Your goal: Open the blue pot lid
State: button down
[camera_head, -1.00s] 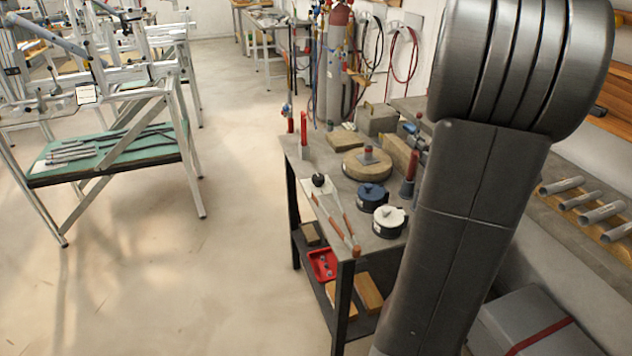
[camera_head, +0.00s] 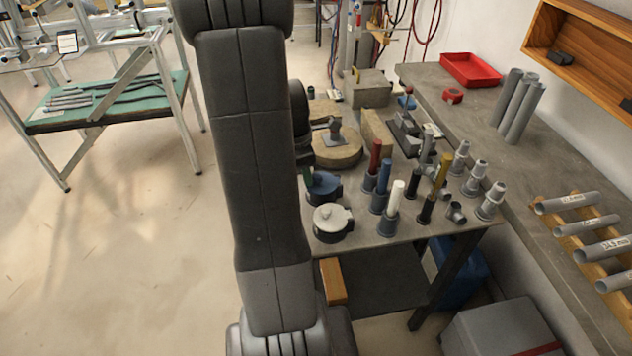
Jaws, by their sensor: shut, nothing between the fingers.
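The blue pot (camera_head: 325,189) stands on the workbench, just right of my arm, which covers its left part. I cannot make out the whole lid, but no gap between lid and pot shows. A dark part of my wrist shows at my arm's right edge, above and behind the pot. My gripper's fingers are hidden behind my arm, so I cannot tell whether they touch the lid. A white-lidded pot (camera_head: 332,222) stands in front of the blue one, with its lid on.
A round wooden block (camera_head: 337,150) lies behind the pots. Several upright coloured tubes, including a white one (camera_head: 396,195), crowd the bench to the right. A long side bench (camera_head: 510,150) holds a red tray (camera_head: 470,69) and grey pipes. Open floor lies left.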

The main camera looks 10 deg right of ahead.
jog(key=shift+w+f, duration=0.1)
dwell(0.3)
jog(key=shift+d+r+y+p, duration=0.1)
jog(key=shift+r+y+p, duration=0.25)
jog(key=shift+p, duration=0.1)
